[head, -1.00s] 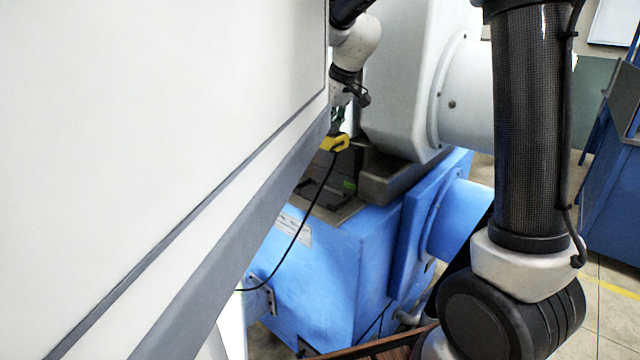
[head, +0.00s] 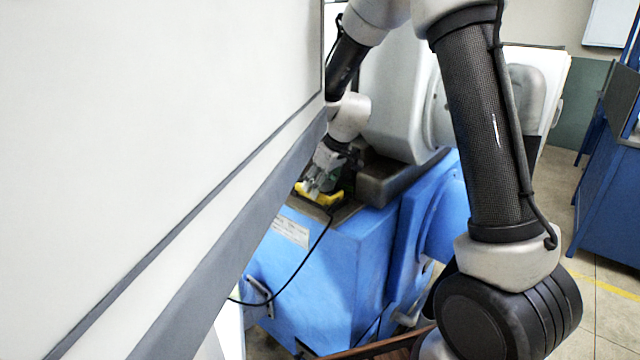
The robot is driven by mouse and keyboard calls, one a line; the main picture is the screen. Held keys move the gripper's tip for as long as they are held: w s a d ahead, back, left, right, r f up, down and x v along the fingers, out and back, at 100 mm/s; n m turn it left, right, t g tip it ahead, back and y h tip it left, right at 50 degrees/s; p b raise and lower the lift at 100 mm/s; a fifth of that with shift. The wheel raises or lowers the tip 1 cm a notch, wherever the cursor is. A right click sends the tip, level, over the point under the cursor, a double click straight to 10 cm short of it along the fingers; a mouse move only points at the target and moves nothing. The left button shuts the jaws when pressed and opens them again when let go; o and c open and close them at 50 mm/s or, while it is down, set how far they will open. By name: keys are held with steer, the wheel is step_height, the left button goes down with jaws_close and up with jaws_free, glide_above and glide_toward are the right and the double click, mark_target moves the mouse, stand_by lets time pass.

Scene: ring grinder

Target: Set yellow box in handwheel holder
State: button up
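The yellow box (head: 318,195) is small in the head view, at the top edge of the blue machine, partly hidden by my gripper and the white panel. A dark cable hangs down from beside it. My gripper (head: 318,186) is pointed down at the yellow box, at or touching it. I cannot tell whether its fingers are closed on the box. I cannot make out the handwheel holder; the white panel covers the area to the left.
A large white panel (head: 150,150) with a grey edge fills the left side. The blue machine base (head: 320,280) stands below my gripper, with a grey housing (head: 395,95) behind it. A blue cabinet (head: 615,190) stands at the far right. Floor shows at lower right.

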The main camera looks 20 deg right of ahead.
steer(key=o, duration=1.1)
steer(key=shift+f, duration=0.1)
steer(key=shift+o, duration=0.2)
steer(key=v, duration=1.2)
steer(key=s+d+r+m, duration=0.2)
steer(key=s+d, duration=0.2)
steer(key=s, duration=0.6)
steer(key=s+d+r+m+h, duration=0.1)
steer(key=s+d, duration=0.3)
steer(key=s, duration=0.6)
steer(key=s+d+r+m+h, duration=0.1)
steer(key=s+d+r+m, duration=0.2)
steer(key=s, duration=0.7)
steer(key=shift+s+d+m+t, duration=0.2)
steer(key=shift+d+m+t, duration=0.15)
steer(key=shift+d, duration=0.35)
